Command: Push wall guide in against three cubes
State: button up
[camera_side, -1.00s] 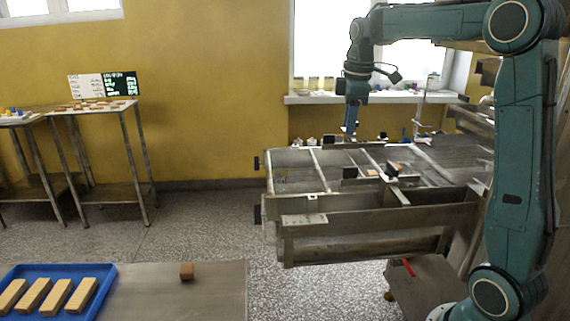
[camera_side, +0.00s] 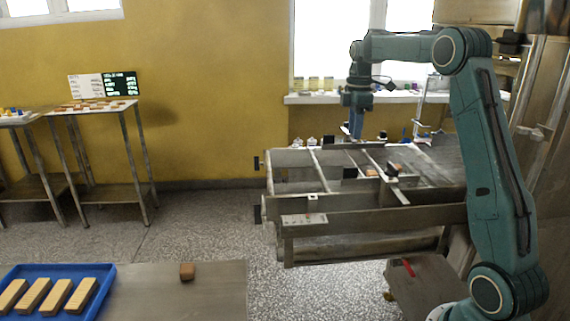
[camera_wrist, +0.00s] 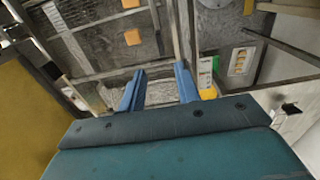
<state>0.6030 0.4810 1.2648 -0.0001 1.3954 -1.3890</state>
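Orange-brown cubes lie on the enrober mesh; in the side view I make out one (camera_side: 371,172) and another (camera_side: 395,167). In the wrist view orange blocks show at the top, one left of my fingers (camera_wrist: 132,37) and one to the right (camera_wrist: 248,7). A long metal bar (camera_wrist: 172,35), possibly the wall guide, runs upward between the blocks; I cannot tell for sure which rail is the guide. My gripper (camera_side: 356,136) points down at the far side of the enrober frame. In the wrist view its blue fingers (camera_wrist: 160,86) are apart, with no held object visible between them.
The metal enrober frame (camera_side: 370,222) has several crossbars and dark blocks. A blue tray (camera_side: 108,275) of wafer bars and a brown cube (camera_side: 187,271) are on the front table (camera_side: 220,300). Bottles and jars line the windowsill behind. The floor at centre left is clear.

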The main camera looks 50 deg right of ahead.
aim_at(351, 167)
notch_tip(351, 167, down, 13)
jog(key=shift+f, duration=0.1)
dwell(0.6)
jog(key=shift+c, duration=0.2)
grip_shut()
